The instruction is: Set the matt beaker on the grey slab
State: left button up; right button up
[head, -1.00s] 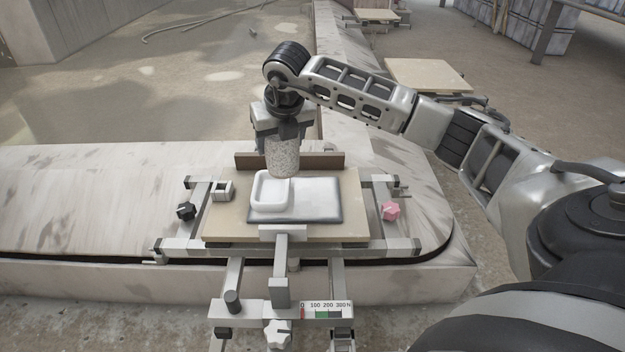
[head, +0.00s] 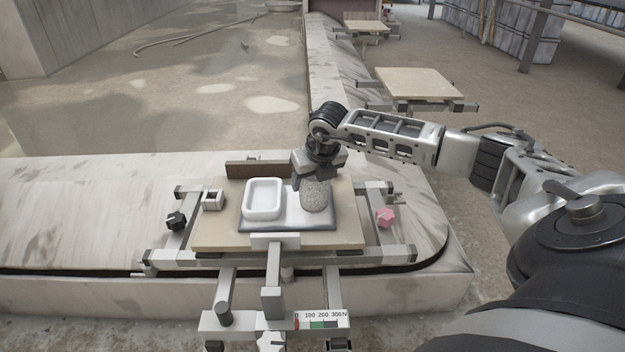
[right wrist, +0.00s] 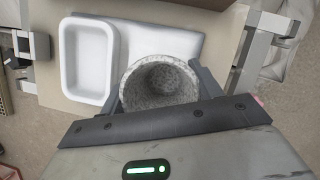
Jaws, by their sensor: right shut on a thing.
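The matt beaker (head: 315,198) is a speckled grey, open-topped cup. My right gripper (head: 314,179) is shut on it from above, and the beaker looks upright. In the right wrist view the beaker (right wrist: 160,82) sits between the two fingers, its hollow inside showing. The slab (head: 275,226), pale on top with a dark grey edge, lies on a beige board. The beaker is over the slab's right part; I cannot tell whether its base touches. My left gripper is not in view.
A white rimmed dish (head: 264,199) stands on the slab's left part, left of the beaker. The beige board (head: 347,227) sits on a metal frame with a black knob (head: 176,221) and a pink knob (head: 385,217). A brown strip (head: 255,169) stands along the back edge.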

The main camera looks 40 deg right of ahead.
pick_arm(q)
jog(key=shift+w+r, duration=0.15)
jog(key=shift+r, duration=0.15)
pick_arm(e)
jog(key=o, duration=1.2)
jog(key=shift+r, duration=0.1)
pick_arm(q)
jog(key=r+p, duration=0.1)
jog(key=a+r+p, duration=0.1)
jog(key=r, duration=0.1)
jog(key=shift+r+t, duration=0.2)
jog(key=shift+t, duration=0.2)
pick_arm(e)
jog(key=v, duration=1.2)
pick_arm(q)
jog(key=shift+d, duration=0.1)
